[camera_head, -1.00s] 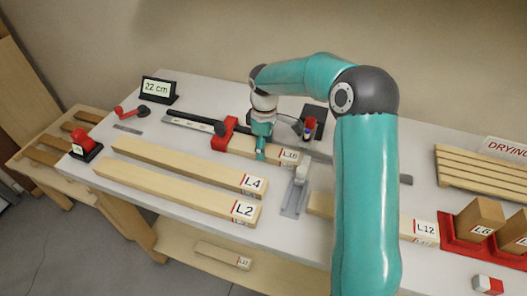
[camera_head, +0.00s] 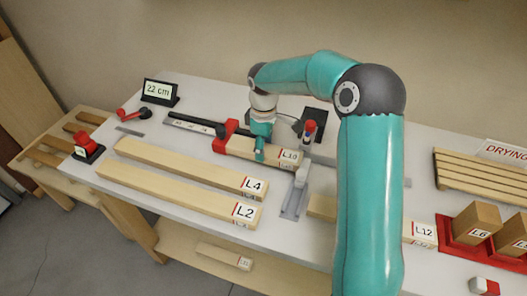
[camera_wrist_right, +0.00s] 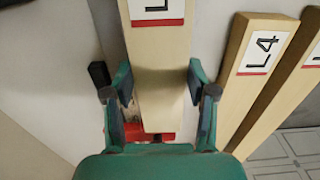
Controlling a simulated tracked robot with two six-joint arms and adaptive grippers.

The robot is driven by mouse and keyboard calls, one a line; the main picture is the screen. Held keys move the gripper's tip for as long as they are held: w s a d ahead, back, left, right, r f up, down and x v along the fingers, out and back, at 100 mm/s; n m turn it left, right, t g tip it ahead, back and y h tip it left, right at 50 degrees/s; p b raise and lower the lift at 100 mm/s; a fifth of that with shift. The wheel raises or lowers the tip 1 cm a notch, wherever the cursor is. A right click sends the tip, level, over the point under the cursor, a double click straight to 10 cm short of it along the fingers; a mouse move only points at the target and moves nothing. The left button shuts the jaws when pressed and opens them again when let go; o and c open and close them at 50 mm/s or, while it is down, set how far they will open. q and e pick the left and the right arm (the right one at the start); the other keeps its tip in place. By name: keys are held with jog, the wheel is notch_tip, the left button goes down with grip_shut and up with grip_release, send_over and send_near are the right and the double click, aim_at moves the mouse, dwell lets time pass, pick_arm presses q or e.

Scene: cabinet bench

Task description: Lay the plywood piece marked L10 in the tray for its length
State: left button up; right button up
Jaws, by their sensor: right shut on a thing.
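The plywood piece marked L10 (camera_head: 240,147) lies along the measuring rail at the middle of the bench, its far end by a red block (camera_head: 222,136). My right gripper (camera_head: 261,152) comes down from above and is shut on it. In the right wrist view, the two fingers (camera_wrist_right: 160,103) stand on either side of the piece (camera_wrist_right: 158,60); its label is cut off at the top edge. My left gripper is not in view. I cannot tell which tray is for its length.
Pieces L4 (camera_head: 180,162) and L2 (camera_head: 165,190) lie in front. A grey metal fixture (camera_head: 296,195) stands beside the label end. L12 (camera_head: 420,231), a red holder with blocks (camera_head: 459,250) and a slatted rack (camera_head: 475,180) are at right. A 22 cm sign (camera_head: 159,91) stands back left.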

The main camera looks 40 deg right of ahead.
notch_tip(320, 180, up, 8)
jog(key=p, duration=0.5)
jog(key=shift+r+p, duration=0.1)
jog(key=shift+p, duration=0.25)
